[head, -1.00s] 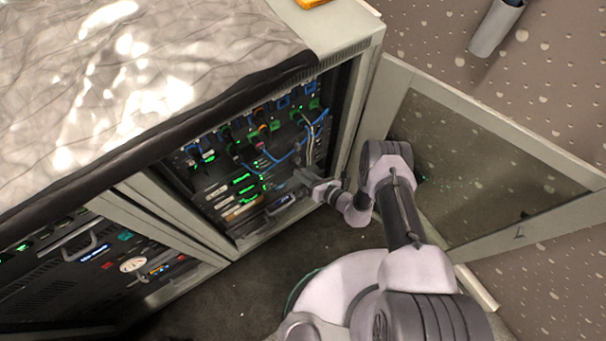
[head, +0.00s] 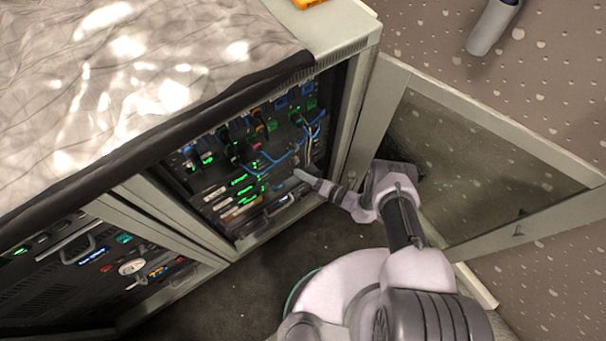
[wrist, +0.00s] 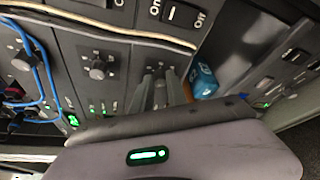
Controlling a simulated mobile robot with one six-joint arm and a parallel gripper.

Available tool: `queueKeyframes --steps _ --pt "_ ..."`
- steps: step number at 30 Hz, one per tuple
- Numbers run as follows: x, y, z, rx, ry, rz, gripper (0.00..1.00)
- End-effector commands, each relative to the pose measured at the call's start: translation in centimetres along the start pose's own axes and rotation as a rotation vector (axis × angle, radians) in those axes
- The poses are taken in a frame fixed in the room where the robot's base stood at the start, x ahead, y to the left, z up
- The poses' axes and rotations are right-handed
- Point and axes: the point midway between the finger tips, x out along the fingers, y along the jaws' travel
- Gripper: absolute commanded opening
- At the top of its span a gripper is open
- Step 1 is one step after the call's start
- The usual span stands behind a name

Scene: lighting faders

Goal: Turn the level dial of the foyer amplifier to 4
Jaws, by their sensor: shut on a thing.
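My gripper (wrist: 160,85) is at the dark equipment panel, its two grey fingers close together and shut on a small dial. The fingers hide most of that dial, and its pointer and marks cannot be read. No label names the foyer amplifier legibly. In the head view my gripper (head: 300,175) reaches into the open rack (head: 349,112) at its right side.
Blue cables (wrist: 43,72) hang over the panel's left part, and a pale cable (wrist: 100,32) crosses above the dials. A blue object (wrist: 203,80) sits right of my fingers. The open glass door (head: 490,180) stands right of my arm.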

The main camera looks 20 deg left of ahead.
Motion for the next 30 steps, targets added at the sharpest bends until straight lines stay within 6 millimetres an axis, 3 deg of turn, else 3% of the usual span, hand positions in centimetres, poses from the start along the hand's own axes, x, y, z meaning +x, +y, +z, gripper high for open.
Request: queueKeyframes --steps 11,12,15,30 --pt "0.00 0.03 -0.03 0.002 0.001 0.002 0.00" --pt "0.00 0.03 -0.03 0.002 0.001 0.002 0.24" --pt "0.00 0.03 -0.01 0.002 0.001 0.002 0.40" --pt "-0.53 0.02 0.11 0.002 -0.002 0.000 0.40"
